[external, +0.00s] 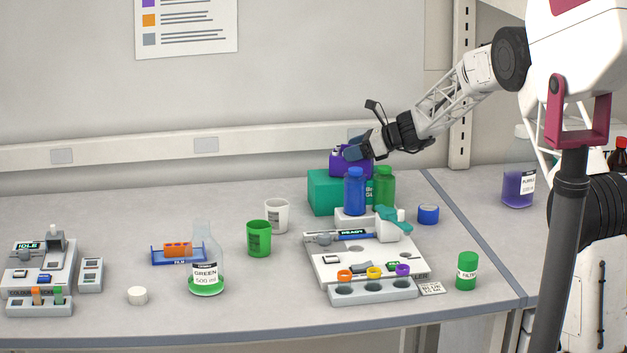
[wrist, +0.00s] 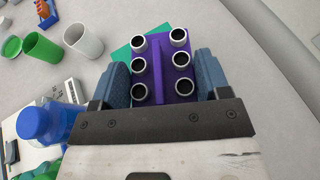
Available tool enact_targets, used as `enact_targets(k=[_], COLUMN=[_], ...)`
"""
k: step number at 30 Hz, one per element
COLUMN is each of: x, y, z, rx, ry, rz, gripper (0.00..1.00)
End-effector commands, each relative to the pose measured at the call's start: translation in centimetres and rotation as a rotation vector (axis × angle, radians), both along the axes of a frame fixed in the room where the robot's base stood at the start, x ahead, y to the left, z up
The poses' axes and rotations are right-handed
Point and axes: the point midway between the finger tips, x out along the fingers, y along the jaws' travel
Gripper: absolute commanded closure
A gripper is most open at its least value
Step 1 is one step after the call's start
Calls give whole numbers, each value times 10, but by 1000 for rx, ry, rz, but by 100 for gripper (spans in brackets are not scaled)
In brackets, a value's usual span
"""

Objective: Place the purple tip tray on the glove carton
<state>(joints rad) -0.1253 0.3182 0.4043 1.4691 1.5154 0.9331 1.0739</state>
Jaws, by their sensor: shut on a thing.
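The purple tip tray (external: 338,164) is at the teal glove carton (external: 322,192) in the external view, over its top. I cannot tell whether it rests on the carton or is held just above it. In the wrist view the purple tip tray (wrist: 161,82) shows several round white-rimmed tips in two rows, between the blue finger pads. My gripper (wrist: 162,85) is shut on the tray; it also shows in the external view (external: 357,152). A corner of the glove carton (wrist: 122,53) shows beyond the tray in the wrist view. The carton's front is partly hidden by bottles.
A blue bottle (external: 355,192) and a green bottle (external: 383,187) stand just in front of the carton. A white device (external: 330,262) lies before them. A white cup (external: 276,216) and green cup (external: 258,240) stand to the left.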

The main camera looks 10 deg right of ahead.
Motion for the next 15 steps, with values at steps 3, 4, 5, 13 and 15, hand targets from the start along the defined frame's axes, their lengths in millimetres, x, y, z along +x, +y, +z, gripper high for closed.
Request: enact_targets(k=[3,4,5,13,15], x=[0,0,0,0,0], y=[0,0,0,0,0], z=[-2,-2,-3,-3,-3], rx=[0,0,0,0,0], ry=[0,0,0,0,0], rz=[0,0,0,0,0], gripper=[54,54,54,5,5])
